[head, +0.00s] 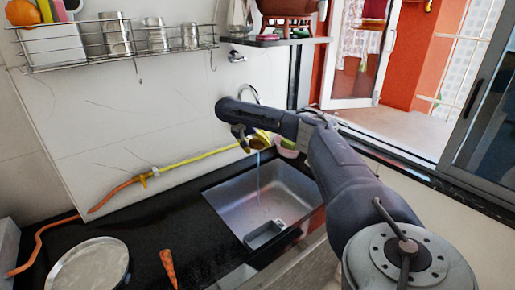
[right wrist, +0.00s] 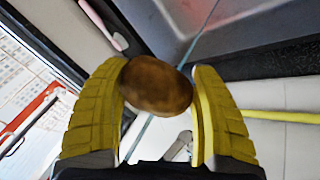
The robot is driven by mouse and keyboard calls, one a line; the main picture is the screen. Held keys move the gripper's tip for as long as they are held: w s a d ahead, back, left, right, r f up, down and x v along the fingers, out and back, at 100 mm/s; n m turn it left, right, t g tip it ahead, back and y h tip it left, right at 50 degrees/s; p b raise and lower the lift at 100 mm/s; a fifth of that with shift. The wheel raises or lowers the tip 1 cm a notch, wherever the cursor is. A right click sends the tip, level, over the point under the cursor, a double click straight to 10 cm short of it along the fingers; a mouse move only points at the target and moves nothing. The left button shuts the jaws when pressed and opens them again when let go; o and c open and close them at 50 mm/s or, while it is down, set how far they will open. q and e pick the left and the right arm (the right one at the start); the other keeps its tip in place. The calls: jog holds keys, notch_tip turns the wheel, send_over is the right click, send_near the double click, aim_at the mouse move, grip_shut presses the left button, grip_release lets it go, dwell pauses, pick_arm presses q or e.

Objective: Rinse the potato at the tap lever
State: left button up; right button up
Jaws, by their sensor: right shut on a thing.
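My right gripper (head: 258,138) is above the sink (head: 226,203) in the head view, just in front of the curved tap spout (head: 246,92). In the right wrist view its yellow fingers (right wrist: 157,90) are shut on a brown potato (right wrist: 155,86), one on each side. A thin stream of water (head: 258,172) falls below the gripper into the sink. In the wrist view the stream (right wrist: 204,30) lines up with the potato, which hides part of it; I cannot tell whether they touch. A metal wall fitting (head: 236,57), perhaps the tap lever, is above the spout. My left gripper is out of view.
A grey tray (head: 265,234) lies in the sink. A carrot (head: 168,267) and a round pan or plate (head: 88,268) are on the black counter at left. A yellow-orange hose (head: 150,179) runs along the wall. A wire rack (head: 120,45) and a shelf (head: 275,41) hang above.

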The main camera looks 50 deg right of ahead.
aim_at(257, 142)
jog(key=shift+w+d+f, duration=0.2)
jog(key=shift+w+d, duration=0.35)
jog(key=shift+d, duration=0.05)
jog(key=shift+w+d+f, duration=0.15)
jog(key=shift+w+d, duration=0.4)
jog(key=shift+d, duration=0.05)
